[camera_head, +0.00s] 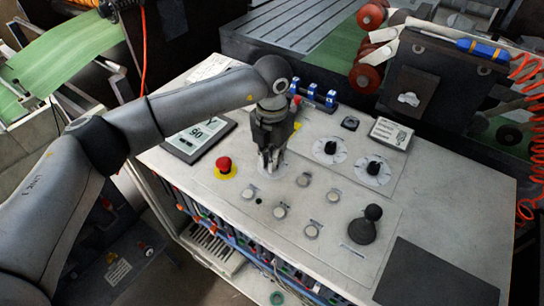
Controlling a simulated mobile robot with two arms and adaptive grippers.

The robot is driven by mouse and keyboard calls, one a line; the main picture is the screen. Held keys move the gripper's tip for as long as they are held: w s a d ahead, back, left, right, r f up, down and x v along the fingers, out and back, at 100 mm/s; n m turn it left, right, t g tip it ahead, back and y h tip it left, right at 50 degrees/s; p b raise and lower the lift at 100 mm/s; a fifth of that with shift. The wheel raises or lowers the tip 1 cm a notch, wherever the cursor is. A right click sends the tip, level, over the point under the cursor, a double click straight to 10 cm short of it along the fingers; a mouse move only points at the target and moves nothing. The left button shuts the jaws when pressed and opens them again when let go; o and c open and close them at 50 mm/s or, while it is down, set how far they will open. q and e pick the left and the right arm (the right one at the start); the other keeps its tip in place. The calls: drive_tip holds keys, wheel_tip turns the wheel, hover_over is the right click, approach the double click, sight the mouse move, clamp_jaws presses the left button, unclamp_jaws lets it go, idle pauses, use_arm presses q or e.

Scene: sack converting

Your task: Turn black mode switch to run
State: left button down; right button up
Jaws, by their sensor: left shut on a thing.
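My left gripper (270,162) reaches down onto the grey control panel (325,195), fingers pointing at its surface. It is shut on what appears to be the black mode switch, which the fingers hide almost entirely. A pale round plate shows around the fingertips. The switch's pointing direction and the run label cannot be read. The left arm comes in from the left and crosses above the panel's left side. My right gripper is not in view.
A red mushroom button (224,165) is just left of the gripper. Two black knobs on white dials, (331,147) and (374,167), sit to the right. Several pale buttons and a black joystick (364,226) are nearer. A tablet-like display (199,136) lies at the left.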

use_arm(q)
drive_tip(key=m+b, duration=0.2)
drive_tip(key=b, duration=0.1)
drive_tip(key=m+b, duration=0.2)
drive_tip(key=shift+w+f, duration=0.1)
drive_tip(key=shift+f, duration=0.15)
drive_tip(key=m+b, duration=0.2)
drive_tip(key=m, duration=0.1)
drive_tip(key=shift+a+r+b, duration=0.1)
drive_tip(key=shift+b, duration=0.25)
drive_tip(key=shift+r+m+b, duration=0.1)
drive_tip(key=shift+m+b, duration=0.4)
drive_tip(key=shift+m, duration=0.3)
drive_tip(key=c, duration=1.6)
unclamp_jaws()
drive_tip(key=shift+o, duration=0.2)
wheel_tip(320, 180, up, 12)
